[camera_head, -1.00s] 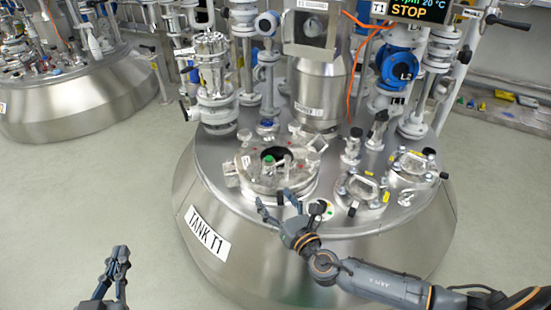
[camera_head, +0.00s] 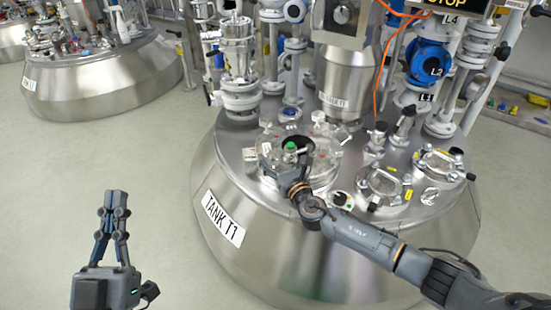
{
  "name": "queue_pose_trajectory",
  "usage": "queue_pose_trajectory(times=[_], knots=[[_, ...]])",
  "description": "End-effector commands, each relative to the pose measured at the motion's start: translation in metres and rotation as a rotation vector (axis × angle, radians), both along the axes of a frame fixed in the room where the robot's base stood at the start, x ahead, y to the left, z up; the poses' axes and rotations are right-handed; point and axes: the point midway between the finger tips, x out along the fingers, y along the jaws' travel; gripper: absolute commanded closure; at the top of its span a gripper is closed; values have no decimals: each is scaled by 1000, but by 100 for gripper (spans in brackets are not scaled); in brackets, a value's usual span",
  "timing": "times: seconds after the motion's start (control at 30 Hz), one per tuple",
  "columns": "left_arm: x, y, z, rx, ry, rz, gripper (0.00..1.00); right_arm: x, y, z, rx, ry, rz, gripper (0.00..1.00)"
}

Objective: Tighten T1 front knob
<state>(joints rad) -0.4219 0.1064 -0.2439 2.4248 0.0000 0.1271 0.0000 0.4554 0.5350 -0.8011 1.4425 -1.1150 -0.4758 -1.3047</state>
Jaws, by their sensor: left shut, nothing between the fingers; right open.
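Tank T1 (camera_head: 300,250) is a large steel vessel with a label (camera_head: 223,218) reading TANK T1. Its round hatch (camera_head: 329,152) lies on the lid, with clamp fittings around the rim and a green-topped part (camera_head: 291,146) at its middle. My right gripper (camera_head: 284,165) is open at the hatch's front rim, its fingers pointing towards the hatch centre. The front knob cannot be made out; the gripper covers that part of the rim. I cannot tell whether the fingers touch anything. My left gripper (camera_head: 116,198) is shut and empty, pointing up over the floor left of the tank.
Steel pipes and a valve column (camera_head: 238,75) stand behind the hatch on the left. A blue valve (camera_head: 427,62) and an orange cable (camera_head: 384,65) are at the back right. Smaller ports (camera_head: 382,185) sit right of the hatch. The floor (camera_head: 110,160) at left is clear.

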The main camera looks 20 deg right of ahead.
Motion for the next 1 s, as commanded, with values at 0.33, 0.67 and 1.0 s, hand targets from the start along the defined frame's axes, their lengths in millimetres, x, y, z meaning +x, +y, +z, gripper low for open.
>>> queue_pose_trajectory(times=[0.33, 0.67, 1.0], knots=[[-4, 0, 6, -11, -39, -3, 100, 5, 1, 0, 0, 0, 1, 29], [-4, 0, 6, -10, -38, -2, 100, 5, 1, 0, 0, 0, 1, 84], [4, 0, -4, 10, 38, 2, 100, 5, 2, 1, 2, 1, -29, 85]])
